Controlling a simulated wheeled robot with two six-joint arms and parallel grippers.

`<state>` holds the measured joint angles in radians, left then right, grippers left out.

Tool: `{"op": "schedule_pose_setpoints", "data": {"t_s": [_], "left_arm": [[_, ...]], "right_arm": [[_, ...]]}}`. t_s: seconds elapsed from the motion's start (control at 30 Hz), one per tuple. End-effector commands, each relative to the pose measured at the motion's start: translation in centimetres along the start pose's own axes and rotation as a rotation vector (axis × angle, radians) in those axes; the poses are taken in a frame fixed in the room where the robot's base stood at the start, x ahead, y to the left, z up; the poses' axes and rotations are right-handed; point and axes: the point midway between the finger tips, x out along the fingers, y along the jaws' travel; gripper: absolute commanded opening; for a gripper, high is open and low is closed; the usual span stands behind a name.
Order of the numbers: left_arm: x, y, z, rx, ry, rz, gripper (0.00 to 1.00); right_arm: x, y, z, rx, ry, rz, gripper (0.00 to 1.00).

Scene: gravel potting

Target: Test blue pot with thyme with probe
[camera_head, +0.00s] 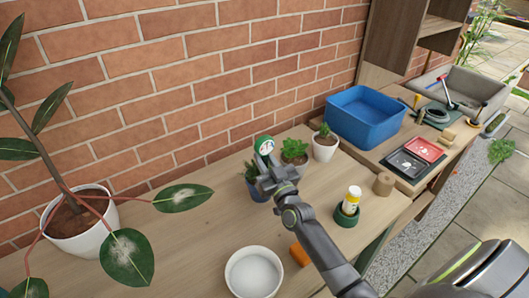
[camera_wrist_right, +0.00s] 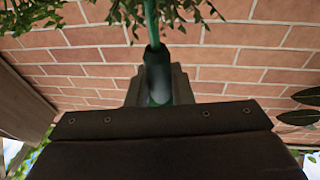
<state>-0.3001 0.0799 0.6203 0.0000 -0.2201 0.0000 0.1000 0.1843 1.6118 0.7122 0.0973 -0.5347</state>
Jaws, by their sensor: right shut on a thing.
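The blue pot (camera_head: 258,191) stands on the wooden bench near the wall, partly covered by my right gripper. Green thyme (camera_head: 250,172) grows in it. My right gripper (camera_head: 266,166) is shut on the probe, whose round green-and-white dial (camera_head: 264,145) sticks up above the fingers, over the pot. In the right wrist view, the probe's green shaft (camera_wrist_right: 151,22) runs from the jaws up among leafy sprigs (camera_wrist_right: 165,10). The probe's tip is hidden, so I cannot tell whether it is in the soil. My left gripper is not in view.
A leafy plant (camera_head: 294,149) and a white-potted cactus (camera_head: 325,146) stand close to the right. A bottle (camera_head: 351,199) in a green holder, a white bowl (camera_head: 254,273) and an orange item (camera_head: 299,254) sit nearer. A blue tub (camera_head: 366,117) is behind.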

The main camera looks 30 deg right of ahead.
Motion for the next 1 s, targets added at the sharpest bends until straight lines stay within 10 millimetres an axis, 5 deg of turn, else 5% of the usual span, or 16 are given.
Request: {"op": "schedule_pose_setpoints", "data": {"t_s": [0.57,0.6,0.73,1.0], "left_arm": [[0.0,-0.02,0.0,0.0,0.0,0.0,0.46],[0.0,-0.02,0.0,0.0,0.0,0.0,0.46],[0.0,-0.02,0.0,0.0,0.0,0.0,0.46],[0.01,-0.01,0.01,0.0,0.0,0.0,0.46]], "right_arm": [[0.01,0.0,-0.03,0.0,0.001,0.0,0.0],[0.01,0.0,-0.03,0.0,0.001,0.0,0.25],[0.01,0.0,-0.03,0.0,0.001,0.0,0.42],[-0.03,0.0,0.01,0.0,0.0,0.0,0.46]]}}
